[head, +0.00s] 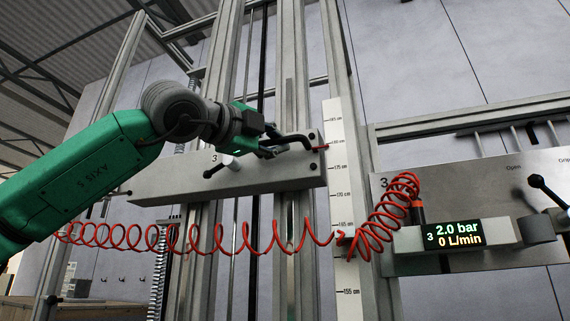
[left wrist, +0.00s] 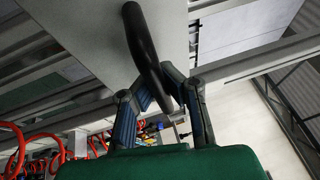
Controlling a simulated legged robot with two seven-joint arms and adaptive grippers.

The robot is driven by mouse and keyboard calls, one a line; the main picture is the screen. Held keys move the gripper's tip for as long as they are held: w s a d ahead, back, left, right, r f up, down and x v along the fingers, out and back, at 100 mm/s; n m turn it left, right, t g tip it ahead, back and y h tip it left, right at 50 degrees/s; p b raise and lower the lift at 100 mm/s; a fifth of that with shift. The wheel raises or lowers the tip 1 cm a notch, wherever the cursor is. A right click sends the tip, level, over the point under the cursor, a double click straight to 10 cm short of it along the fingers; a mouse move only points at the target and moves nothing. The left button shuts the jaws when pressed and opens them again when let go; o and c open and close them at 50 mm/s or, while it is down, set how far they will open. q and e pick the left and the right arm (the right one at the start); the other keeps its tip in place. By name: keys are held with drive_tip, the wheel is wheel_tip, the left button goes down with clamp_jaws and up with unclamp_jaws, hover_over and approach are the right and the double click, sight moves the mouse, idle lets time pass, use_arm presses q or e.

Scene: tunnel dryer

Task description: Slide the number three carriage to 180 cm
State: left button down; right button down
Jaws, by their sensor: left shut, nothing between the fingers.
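The number three carriage (head: 255,178) is a grey horizontal beam marked "3" on the uprights in the head view. Its red pointer (head: 320,148) is at the white scale (head: 341,210), clearly above the 175 mark and near 180; the exact reading is too small to tell. A bent black handle (head: 295,138) stands out from the carriage's right end; it also shows in the left wrist view (left wrist: 142,40). My left gripper (head: 279,148) is shut and empty, its fingers close beside the handle; whether they touch it is unclear. My right gripper is not in view.
A red coiled hose (head: 190,238) hangs below the carriage and runs to the right panel (head: 475,190). A display (head: 454,235) there reads 2.0 bar and 0 L/min. A black lever (head: 548,190) stands at the far right. A small black-knobbed lever (head: 212,172) is on the carriage.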

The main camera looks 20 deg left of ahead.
use_arm(q)
drive_tip(key=shift+s+r, duration=0.35)
drive_tip(key=c, duration=1.8)
unclamp_jaws()
drive_tip(key=shift+o, duration=1.1)
drive_tip(key=shift+s+r, duration=0.1)
drive_tip(key=shift+s, duration=0.25)
drive_tip(key=shift+w+a+f, duration=0.1)
drive_tip(key=shift+w+f, duration=0.2)
drive_tip(key=shift+w, duration=0.05)
drive_tip(key=v, duration=1.2)
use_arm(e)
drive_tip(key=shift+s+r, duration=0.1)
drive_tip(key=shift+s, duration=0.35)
use_arm(q)
drive_tip(key=shift+f, duration=0.1)
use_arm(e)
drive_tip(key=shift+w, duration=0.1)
use_arm(q)
drive_tip(key=shift+a, duration=0.1)
